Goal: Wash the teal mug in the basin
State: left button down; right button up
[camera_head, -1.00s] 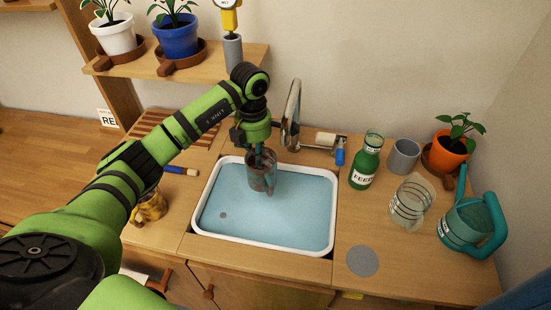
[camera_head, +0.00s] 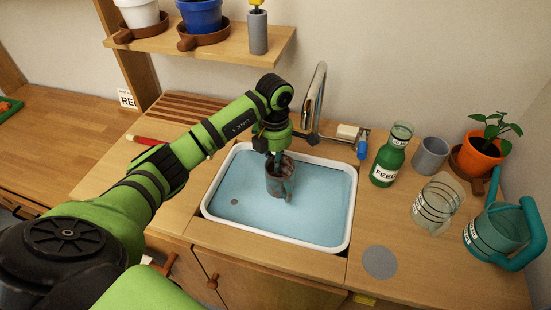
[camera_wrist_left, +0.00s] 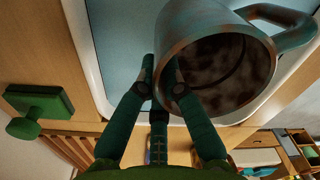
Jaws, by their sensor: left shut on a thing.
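The teal mug (camera_head: 280,180) is stained brown and stands roughly upright, its opening upward, at the back middle of the basin (camera_head: 351,200). The basin holds pale blue water; I cannot tell whether the mug's bottom touches it. My left gripper (camera_head: 276,157) comes down from above and is shut on the mug's rim. In the left wrist view the gripper fingers (camera_wrist_left: 162,75) pinch the mug wall on one side. The mug (camera_wrist_left: 255,60) shows a dark brown, blotchy inside there, with its handle at the upper right. My right gripper is out of view.
A tap (camera_head: 315,98) rises behind the basin. To the right stand a green bottle (camera_head: 387,165), a grey cup (camera_head: 430,156), a glass jar (camera_head: 437,205), a teal watering can (camera_head: 502,232) and an orange plant pot (camera_head: 482,152). A grey disc (camera_head: 380,262) lies on the counter's front right.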

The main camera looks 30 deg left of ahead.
aim_at(276, 175)
pick_arm(q)
jog(key=shift+f+b, duration=1.9)
jog(key=shift+f, duration=0.95)
jog(key=shift+f, duration=0.25)
jog(key=shift+r, duration=0.25)
jog(key=shift+f, duration=0.25)
jog(key=shift+r, duration=0.25)
notch_tip(276, 175, up, 11)
jog(key=p, duration=0.8)
jog(key=shift+r, duration=0.15)
